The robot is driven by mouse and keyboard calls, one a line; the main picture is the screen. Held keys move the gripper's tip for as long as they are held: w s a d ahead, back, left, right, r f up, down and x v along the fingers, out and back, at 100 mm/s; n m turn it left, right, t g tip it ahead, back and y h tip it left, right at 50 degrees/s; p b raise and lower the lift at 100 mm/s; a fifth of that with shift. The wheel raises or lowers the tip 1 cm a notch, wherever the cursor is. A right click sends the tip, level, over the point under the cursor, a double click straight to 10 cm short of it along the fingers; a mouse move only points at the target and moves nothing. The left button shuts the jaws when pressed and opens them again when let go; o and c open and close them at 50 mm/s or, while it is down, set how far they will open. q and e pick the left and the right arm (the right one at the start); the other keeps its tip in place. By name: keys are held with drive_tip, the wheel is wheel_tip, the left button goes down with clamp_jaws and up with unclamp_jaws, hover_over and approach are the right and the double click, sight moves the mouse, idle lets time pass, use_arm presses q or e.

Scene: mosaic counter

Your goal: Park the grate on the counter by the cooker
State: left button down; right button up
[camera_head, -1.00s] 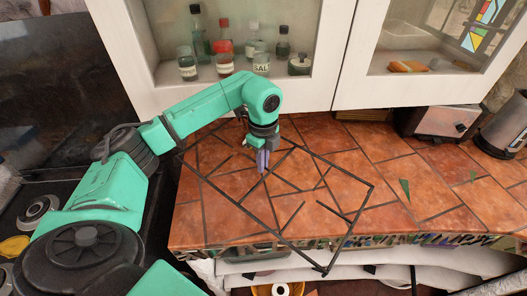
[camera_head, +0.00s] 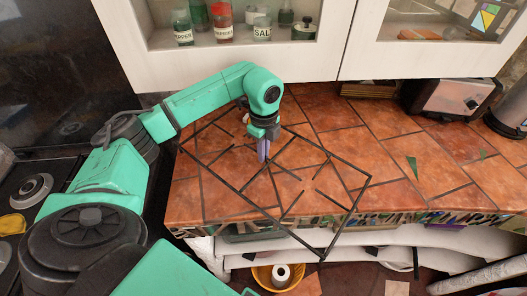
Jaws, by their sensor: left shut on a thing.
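The grate (camera_head: 346,218) is a thin black square frame with short bars pointing inward. It lies level or nearly so over the tiled counter (camera_head: 430,190), and its near corner sticks out past the counter's front edge. I cannot tell whether it touches the tiles. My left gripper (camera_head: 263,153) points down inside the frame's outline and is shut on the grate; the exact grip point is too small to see. The cooker (camera_head: 62,172) is at the left, partly hidden behind my left arm. My right gripper is not in view.
A toaster (camera_head: 450,97) and a metal canister (camera_head: 508,115) stand at the back right. White cabinets (camera_head: 240,65) with jars hang over the counter's back. Small green shards (camera_head: 412,167) lie on the right tiles, which are otherwise clear.

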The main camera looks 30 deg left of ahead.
use_arm(q)
drive_tip(key=shift+f, duration=0.1)
drive_tip(key=c, duration=1.1)
unclamp_jaws()
drive_tip(key=shift+o, duration=0.9)
drive_tip(key=shift+s, duration=0.1)
